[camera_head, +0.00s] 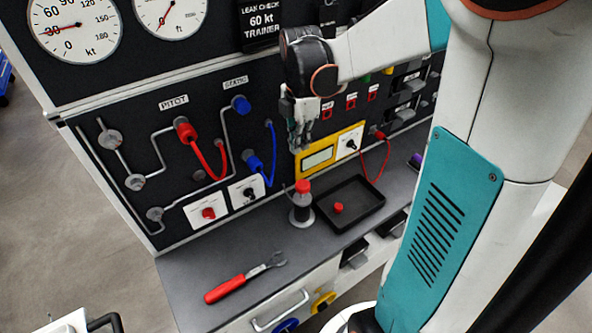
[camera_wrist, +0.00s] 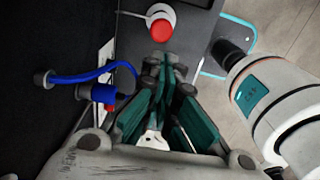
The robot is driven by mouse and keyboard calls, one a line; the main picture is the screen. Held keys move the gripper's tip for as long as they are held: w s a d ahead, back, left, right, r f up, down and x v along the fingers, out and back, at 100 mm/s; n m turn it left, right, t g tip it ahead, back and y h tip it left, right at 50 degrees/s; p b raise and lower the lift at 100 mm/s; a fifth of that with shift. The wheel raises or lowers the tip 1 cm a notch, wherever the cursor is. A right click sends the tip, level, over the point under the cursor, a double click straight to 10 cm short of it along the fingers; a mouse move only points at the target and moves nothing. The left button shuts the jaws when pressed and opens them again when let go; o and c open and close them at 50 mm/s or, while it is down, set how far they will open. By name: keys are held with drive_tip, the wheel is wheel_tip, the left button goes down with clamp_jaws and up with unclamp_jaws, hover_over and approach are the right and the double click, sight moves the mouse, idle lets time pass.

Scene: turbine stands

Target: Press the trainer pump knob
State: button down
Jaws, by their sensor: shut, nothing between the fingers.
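A small dark cylinder with a round red knob (camera_head: 303,186) on top stands upright on the grey bench, on a pale round base. It looks like the trainer pump. In the wrist view the red knob (camera_wrist: 161,30) shows near the top, just beyond my fingertips. My gripper (camera_head: 300,146) is shut and empty. It points down in front of the panel, above the cylinder and apart from it. In the wrist view my gripper (camera_wrist: 166,66) has its green fingers together. The height gap to the knob is hard to judge.
A black tray (camera_head: 362,220) holding a small red cap (camera_head: 338,208) lies right of the cylinder. A red-handled wrench (camera_head: 245,277) lies at the bench front. Blue hose (camera_head: 270,152) and red hose (camera_head: 207,160) hang from the panel. Bare bench lies left of the cylinder.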

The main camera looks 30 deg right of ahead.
sight(299, 186)
wheel_tip(299, 186, down, 14)
drive_tip(key=b, duration=0.4)
drive_tip(key=shift+b, duration=0.4)
